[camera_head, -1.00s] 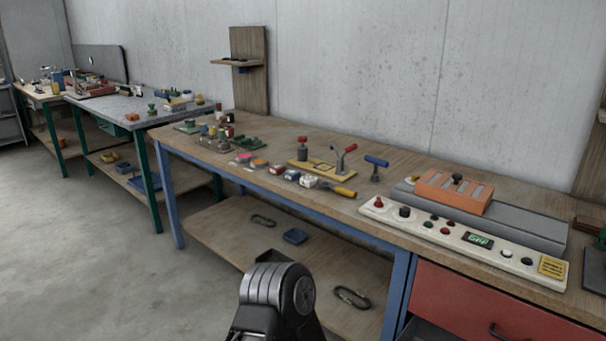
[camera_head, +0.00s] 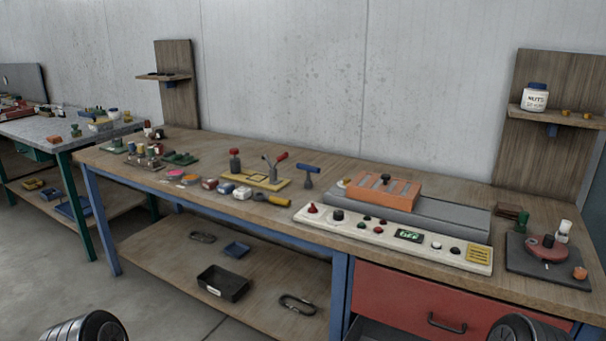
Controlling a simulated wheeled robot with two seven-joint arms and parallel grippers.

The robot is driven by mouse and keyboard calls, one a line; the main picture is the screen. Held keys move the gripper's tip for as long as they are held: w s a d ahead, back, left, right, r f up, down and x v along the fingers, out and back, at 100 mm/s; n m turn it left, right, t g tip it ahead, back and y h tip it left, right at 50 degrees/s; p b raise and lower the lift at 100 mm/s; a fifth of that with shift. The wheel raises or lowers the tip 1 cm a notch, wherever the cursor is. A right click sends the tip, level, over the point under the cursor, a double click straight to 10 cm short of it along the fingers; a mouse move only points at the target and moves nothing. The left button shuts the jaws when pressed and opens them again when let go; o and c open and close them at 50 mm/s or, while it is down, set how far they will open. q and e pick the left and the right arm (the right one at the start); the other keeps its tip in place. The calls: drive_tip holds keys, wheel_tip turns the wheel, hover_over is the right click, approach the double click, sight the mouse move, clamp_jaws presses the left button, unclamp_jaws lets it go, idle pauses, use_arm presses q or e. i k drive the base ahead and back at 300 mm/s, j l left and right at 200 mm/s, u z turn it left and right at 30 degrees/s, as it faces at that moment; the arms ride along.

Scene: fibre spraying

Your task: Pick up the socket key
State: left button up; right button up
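A T-handled tool with a blue grip and a dark shaft, which looks like the socket key (camera_head: 308,173), stands upright on the wooden workbench (camera_head: 240,165). It is just right of a yellow plate (camera_head: 238,178) that carries a red-handled lever and a red-topped post. Only rounded dark parts of my arms show at the bottom left and bottom right edges. Neither of my grippers is in view, so the frames do not show whether they hold anything.
A red drawer (camera_head: 432,308) is below. Shelf boards stand at the back. A black bin (camera_head: 223,283) sits on the lower shelf.

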sight(309, 169)
drive_tip(key=i+j+z, duration=0.1)
drive_tip(key=z, duration=1.05)
drive_tip(key=j+z, duration=0.35)
drive_tip(key=j, duration=0.3)
drive_tip(key=j+z, duration=0.35)
drive_tip(key=j, duration=0.35)
drive_tip(key=k+j+z, duration=0.1)
drive_tip(key=j+z, duration=0.25)
drive_tip(key=j, duration=0.3)
drive_tip(key=k+j, duration=0.1)
drive_tip(key=j, duration=0.65)
drive_tip(key=k+j, duration=0.15)
drive_tip(key=j, duration=0.25)
